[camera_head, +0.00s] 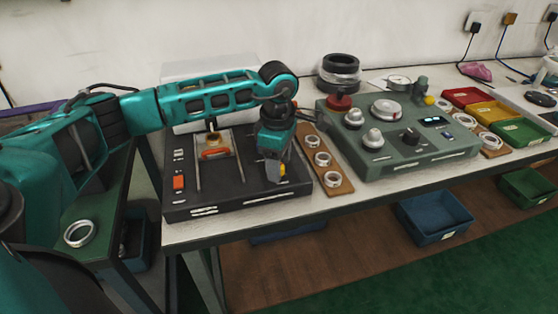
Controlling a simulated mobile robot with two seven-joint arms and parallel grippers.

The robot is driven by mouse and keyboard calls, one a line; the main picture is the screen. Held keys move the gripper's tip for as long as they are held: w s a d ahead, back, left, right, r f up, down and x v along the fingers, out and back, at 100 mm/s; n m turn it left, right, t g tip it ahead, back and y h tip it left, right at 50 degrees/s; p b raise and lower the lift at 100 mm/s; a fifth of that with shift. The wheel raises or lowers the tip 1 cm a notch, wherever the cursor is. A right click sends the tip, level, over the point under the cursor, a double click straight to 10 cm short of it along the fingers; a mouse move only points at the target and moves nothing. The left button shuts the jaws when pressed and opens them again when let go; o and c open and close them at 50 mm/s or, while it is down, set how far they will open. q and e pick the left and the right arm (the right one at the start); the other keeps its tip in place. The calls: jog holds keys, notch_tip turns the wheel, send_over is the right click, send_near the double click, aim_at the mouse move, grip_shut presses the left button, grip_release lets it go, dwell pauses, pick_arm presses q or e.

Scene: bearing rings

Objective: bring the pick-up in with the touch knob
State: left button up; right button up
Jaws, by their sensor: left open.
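A black bench unit (245,202) stands at the left of the table, with an orange switch (179,182) on its left side. Between two pale rails on it sits an orange-red part (214,153); I cannot tell whether this is the pick-up. My left gripper (277,173) points down over the right part of this unit, open. It hides the panel there, so I cannot make out a touch knob under it. A small yellow spot (283,169) shows beside the fingertips. My right gripper is out of view.
A grey-green console (420,155) with several knobs stands to the right. A wooden strip (335,177) with metal rings lies between the two units. Red (462,96), yellow (490,111) and green (521,131) bins are at the far right. A loose ring (79,233) lies lower left.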

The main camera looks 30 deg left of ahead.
pick_arm(q)
notch_tip(320, 180, up, 13)
jog(key=shift+s+p, duration=0.25)
jog(key=shift+p, duration=0.05)
jog(key=shift+f, duration=0.1)
dwell(0.4)
